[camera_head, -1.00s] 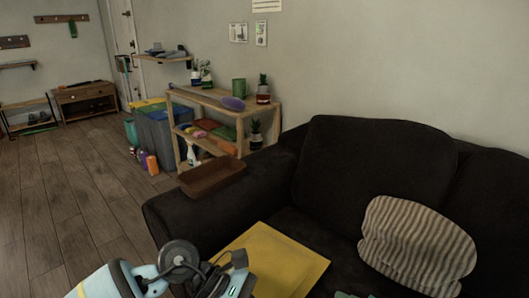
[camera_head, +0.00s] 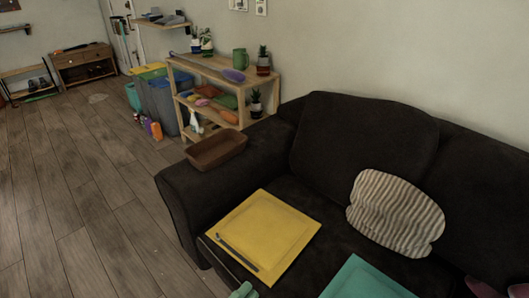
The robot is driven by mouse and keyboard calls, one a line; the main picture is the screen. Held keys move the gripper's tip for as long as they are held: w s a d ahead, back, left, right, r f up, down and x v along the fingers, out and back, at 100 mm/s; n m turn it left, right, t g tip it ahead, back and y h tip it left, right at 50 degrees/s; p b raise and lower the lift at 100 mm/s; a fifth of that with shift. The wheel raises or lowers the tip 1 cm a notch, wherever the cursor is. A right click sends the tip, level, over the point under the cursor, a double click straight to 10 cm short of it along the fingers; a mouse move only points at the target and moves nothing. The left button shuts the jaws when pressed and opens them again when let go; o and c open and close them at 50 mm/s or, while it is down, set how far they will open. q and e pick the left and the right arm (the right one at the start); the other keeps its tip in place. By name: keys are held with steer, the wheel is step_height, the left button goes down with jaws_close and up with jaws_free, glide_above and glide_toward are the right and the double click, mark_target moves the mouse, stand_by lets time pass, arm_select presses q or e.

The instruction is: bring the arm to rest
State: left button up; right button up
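A small pale teal piece shows at the bottom edge, and it may be part of my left gripper (camera_head: 243,290). Its fingers cannot be made out, so I cannot tell whether it is open or shut. My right gripper is not in view. A yellow square tray-like board (camera_head: 268,232) lies on the dark sofa (camera_head: 222,203) seat at its left end. A thin grey stick-like tool (camera_head: 238,252) lies on the board near its left edge.
A brown open box (camera_head: 216,150) rests on the sofa's left armrest. A striped cushion (camera_head: 395,213) leans on the sofa, and a teal board (camera_head: 366,279) lies at the front. A wooden shelf (camera_head: 215,66) stands behind.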

arm_select(q)
steer(key=s+a+f+n+g+y+p, duration=0.3)
steer(key=s+a+n, duration=0.5)
steer(key=s, duration=0.3)
steer(key=s+a+f+n+g+y+p, duration=0.3)
steer(key=s+a+f+n+y, duration=0.3)
steer(key=s+a+n+y, duration=0.2)
steer(key=s+n+p, duration=0.1)
steer(key=s+n, duration=0.1)
steer(key=s, duration=0.2)
steer(key=shift+f+n+p, duration=0.35)
steer(key=shift+n+p, duration=0.05)
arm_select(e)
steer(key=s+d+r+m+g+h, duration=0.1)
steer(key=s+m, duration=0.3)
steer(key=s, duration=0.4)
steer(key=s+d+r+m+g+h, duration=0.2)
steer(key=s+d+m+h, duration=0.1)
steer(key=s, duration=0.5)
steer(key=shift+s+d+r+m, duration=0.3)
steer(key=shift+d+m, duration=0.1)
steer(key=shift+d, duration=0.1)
